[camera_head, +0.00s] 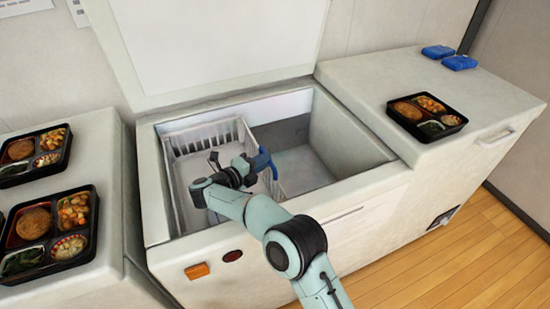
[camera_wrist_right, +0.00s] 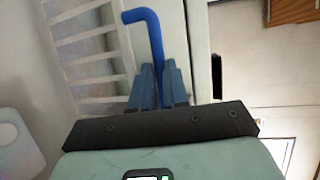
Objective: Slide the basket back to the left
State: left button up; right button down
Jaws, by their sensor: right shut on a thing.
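The white slatted basket (camera_head: 200,134) sits in the left part of the open chest freezer (camera_head: 365,178). Its slats also show in the right wrist view (camera_wrist_right: 92,68). A blue handle (camera_wrist_right: 143,17) stands up at the basket's side and bends over at the top. My right gripper (camera_head: 262,161) reaches down into the freezer at the basket's right side. In the right wrist view, its two fingers (camera_wrist_right: 158,84) are shut on the blue handle. The forearm hides part of the basket. My left gripper is not in view.
The freezer floor (camera_head: 300,170) right of the basket is bare. The freezer lid (camera_head: 215,40) stands open behind. A bento tray (camera_head: 427,116) and blue packs (camera_head: 459,62) lie on the right top. Other bento trays (camera_head: 92,228) lie on the left surface.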

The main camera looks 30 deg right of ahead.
jog(key=shift+a, duration=0.55)
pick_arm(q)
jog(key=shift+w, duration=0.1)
pick_arm(e)
jog(key=shift+f, duration=0.1)
jog(key=c, duration=1.4)
grip_release()
jog(key=shift+a, duration=0.1)
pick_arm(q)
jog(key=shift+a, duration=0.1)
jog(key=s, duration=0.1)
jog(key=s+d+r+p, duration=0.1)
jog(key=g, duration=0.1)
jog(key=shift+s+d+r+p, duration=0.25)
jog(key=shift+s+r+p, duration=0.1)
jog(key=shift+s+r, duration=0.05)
pick_arm(e)
jog(key=v, duration=1.3)
jog(key=shift+a, duration=0.25)
jog(key=shift+r, duration=0.2)
